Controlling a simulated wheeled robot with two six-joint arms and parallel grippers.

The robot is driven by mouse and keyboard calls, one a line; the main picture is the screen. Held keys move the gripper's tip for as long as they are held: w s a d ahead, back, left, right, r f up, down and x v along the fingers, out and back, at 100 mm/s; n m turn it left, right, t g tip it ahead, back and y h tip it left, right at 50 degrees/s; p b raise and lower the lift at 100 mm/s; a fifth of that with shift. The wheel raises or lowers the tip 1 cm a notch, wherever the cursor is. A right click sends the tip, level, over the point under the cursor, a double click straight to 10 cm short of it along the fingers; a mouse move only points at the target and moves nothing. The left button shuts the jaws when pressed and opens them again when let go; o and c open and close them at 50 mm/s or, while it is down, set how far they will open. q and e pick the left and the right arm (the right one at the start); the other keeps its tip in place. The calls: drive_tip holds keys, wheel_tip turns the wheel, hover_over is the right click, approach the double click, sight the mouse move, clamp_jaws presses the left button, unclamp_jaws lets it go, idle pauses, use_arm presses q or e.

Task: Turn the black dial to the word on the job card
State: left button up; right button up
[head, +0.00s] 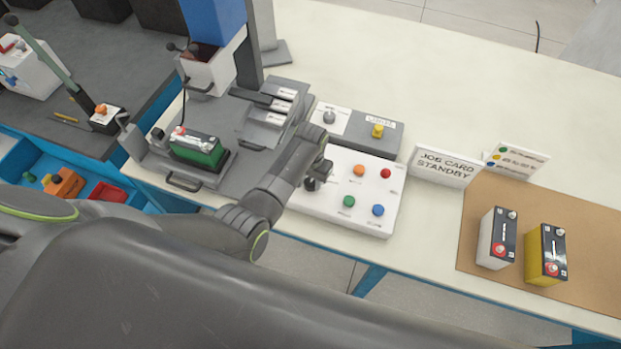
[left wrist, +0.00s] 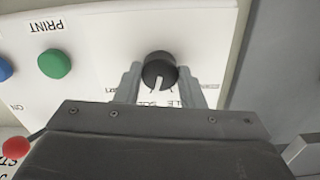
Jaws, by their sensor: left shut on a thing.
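The white job card (head: 444,166) reads "JOB CARD STANDBY". The black dial (left wrist: 159,70) sits on the white control panel (head: 334,213); in the head view the dial (head: 312,184) is partly covered by my left gripper (head: 319,175). In the left wrist view my left gripper (left wrist: 160,84) has one finger on each side of the dial and is shut on it. The dial's white pointer line points down in that view, slightly left. Words around the dial are partly hidden by the fingers and gripper body, and I cannot read them fully. My right gripper is not in view.
The panel also has orange (head: 359,170), red (head: 385,173), green (head: 349,201) and blue (head: 378,210) buttons. A grey box (head: 383,140) with a yellow knob stands behind. A green battery (head: 197,150) sits left. White (head: 491,240) and yellow (head: 541,260) batteries stand right.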

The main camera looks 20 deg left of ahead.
use_arm(q)
drive_tip(key=n, duration=0.4)
drive_tip(key=shift+w, duration=0.1)
drive_tip(key=n, duration=0.3)
drive_tip(key=shift+n, duration=0.4)
drive_tip(key=n, duration=0.3)
drive_tip(key=shift+n, duration=0.3)
drive_tip(key=shift+w+r+n, duration=0.1)
drive_tip(key=shift+n, duration=1.7)
drive_tip(key=o, duration=1)
